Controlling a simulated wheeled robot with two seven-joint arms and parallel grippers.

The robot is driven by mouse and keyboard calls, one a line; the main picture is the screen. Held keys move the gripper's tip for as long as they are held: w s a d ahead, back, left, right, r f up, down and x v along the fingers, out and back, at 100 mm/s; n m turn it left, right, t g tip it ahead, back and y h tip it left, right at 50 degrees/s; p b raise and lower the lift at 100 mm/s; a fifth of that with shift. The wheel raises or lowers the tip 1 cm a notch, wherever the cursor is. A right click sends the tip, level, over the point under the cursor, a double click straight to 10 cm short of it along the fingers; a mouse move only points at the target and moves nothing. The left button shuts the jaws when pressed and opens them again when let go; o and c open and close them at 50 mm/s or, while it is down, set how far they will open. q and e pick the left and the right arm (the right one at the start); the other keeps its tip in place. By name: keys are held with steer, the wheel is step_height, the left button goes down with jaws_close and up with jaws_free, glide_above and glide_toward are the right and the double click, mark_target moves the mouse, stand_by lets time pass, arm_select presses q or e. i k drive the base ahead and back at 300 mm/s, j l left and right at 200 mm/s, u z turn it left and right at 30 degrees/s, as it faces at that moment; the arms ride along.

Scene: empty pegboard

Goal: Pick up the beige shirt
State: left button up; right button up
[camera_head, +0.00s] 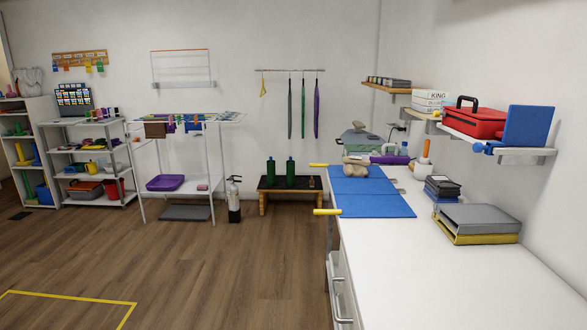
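A small crumpled beige bundle (355,171), which looks like the beige shirt, lies on the far part of a blue mat (372,205). The mat lies on the white counter (450,275) at the right. The bundle is small in this view, so its folds are hard to make out. Neither of my grippers is in view, and nothing is seen touching the bundle.
Two yellow rods (327,212) stick out at the mat's left edge. A wall shelf (500,148) holds a red toolbox (474,121). The wooden floor (210,270) left of the counter is clear.

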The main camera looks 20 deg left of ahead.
mark_target(356, 165)
steer(key=u, duration=0.2)
steer(key=i+j+u, duration=0.1)
steer(key=j, duration=0.25)
steer(key=i+j, duration=0.25)
steer(key=i+j+u, duration=0.15)
steer(key=j, duration=0.2)
steer(key=i+j, duration=0.2)
steer(key=i, duration=0.25)
steer(key=i+j, duration=0.25)
steer(key=i, duration=0.25)
steer(key=i+j, duration=0.2)
steer(key=i, duration=0.25)
steer(key=i+j, duration=0.2)
steer(key=i, duration=0.25)
